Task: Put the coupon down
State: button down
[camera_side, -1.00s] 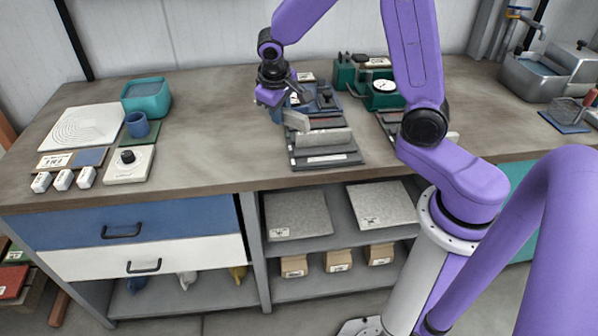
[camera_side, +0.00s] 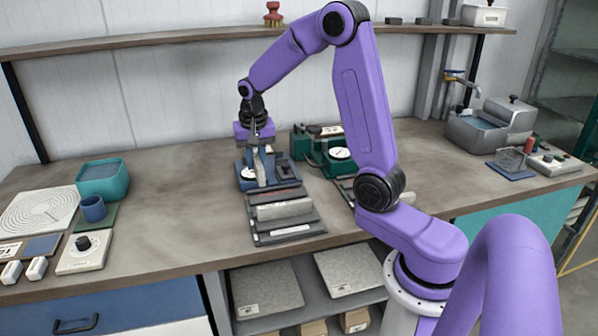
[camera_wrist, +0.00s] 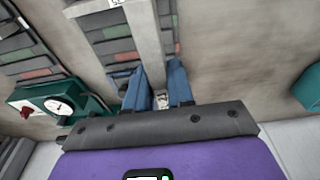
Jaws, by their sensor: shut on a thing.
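My gripper (camera_side: 257,148) is above the blue device (camera_side: 282,165) on the bench, its fingers pointing down. In the wrist view the two blue fingers of my gripper (camera_wrist: 158,88) are shut on the coupon (camera_wrist: 146,36), a long pale grey strip that runs away toward the top of the picture. In the side view the coupon (camera_side: 261,174) shows as a narrow pale piece below the fingers. I cannot tell whether its lower end touches anything.
Dark trays with a grey bar (camera_side: 285,209) lie in front of the blue device. A green gauge (camera_side: 340,155) stands to the right, also in the wrist view (camera_wrist: 58,105). A teal bin (camera_side: 103,180) is at the left. Bare bench (camera_side: 190,185) lies between.

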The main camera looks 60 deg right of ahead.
jog(key=shift+w+d+f, duration=0.1)
jog(key=shift+w+d, duration=0.2)
jog(key=shift+w, duration=0.1)
jog(key=w+d+f, duration=0.2)
jog(key=w+f, duration=0.2)
jog(key=w, duration=0.4)
send_over(231, 190)
jog(key=s, duration=0.1)
jog(key=f, duration=0.4)
jog(key=shift+s+a+f, duration=0.1)
jog(key=shift+a+f, duration=0.2)
jog(key=shift+a, duration=0.05)
jog(key=shift+w+d+f, duration=0.1)
jog(key=shift+w+f, duration=0.25)
jog(key=shift+f, duration=0.1)
jog(key=shift+w+f, duration=0.1)
jog(key=shift+f, duration=1.5)
jog(key=shift+f, duration=0.15)
jog(key=c, duration=1.3)
grip_release()
jog(key=shift+o, duration=0.2)
